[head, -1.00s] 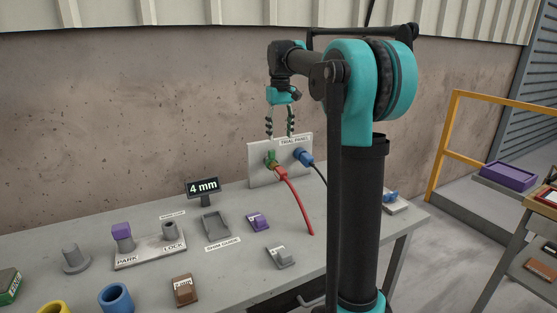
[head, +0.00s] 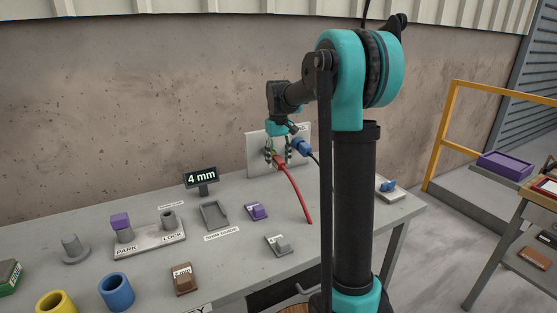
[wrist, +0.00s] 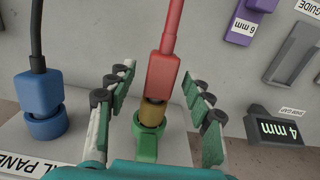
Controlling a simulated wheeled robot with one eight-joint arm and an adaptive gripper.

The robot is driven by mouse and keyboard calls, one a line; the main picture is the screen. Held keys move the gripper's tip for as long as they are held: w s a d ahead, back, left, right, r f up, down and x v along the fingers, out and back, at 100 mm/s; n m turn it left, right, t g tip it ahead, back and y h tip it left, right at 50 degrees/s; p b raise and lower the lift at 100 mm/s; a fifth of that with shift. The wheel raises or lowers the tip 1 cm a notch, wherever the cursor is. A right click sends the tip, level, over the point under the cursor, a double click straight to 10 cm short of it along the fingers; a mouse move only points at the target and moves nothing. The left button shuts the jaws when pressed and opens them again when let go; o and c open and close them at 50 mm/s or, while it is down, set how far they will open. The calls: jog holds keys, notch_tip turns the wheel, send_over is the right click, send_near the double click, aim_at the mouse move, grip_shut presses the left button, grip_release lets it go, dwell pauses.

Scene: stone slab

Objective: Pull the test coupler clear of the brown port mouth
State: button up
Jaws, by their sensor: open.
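The test coupler appears to be the red plug (wrist: 163,78) with a red cable, at the trial panel (head: 259,157). In the wrist view its lower end meets a brown collar (wrist: 153,112), which looks like the brown port mouth, above a green ring (wrist: 147,140). I see no gap between plug and collar. My gripper (wrist: 162,88) is open, one finger on each side of the red plug, with visible space on both sides. In the head view my gripper (head: 279,147) is down in front of the panel and partly hides the red plug (head: 279,161).
A blue plug (wrist: 38,92) with a dark cable sits close to the left finger in the wrist view. A 4 mm display (head: 201,178), a grey tray (head: 214,215) and a purple block (head: 257,211) stand on the grey bench (head: 225,262).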

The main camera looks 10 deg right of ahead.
aim_at(284, 167)
grip_shut()
dwell(0.4)
jog(key=shift+s, duration=0.15)
jog(key=shift+s+d, duration=0.35)
jog(key=shift+s, duration=0.55)
jog(key=shift+s+d, duration=0.3)
jog(key=shift+s, duration=0.55)
jog(key=s+r, duration=0.1)
jog(key=s+d+r, duration=0.1)
jog(key=s+r, duration=0.1)
dwell(0.4)
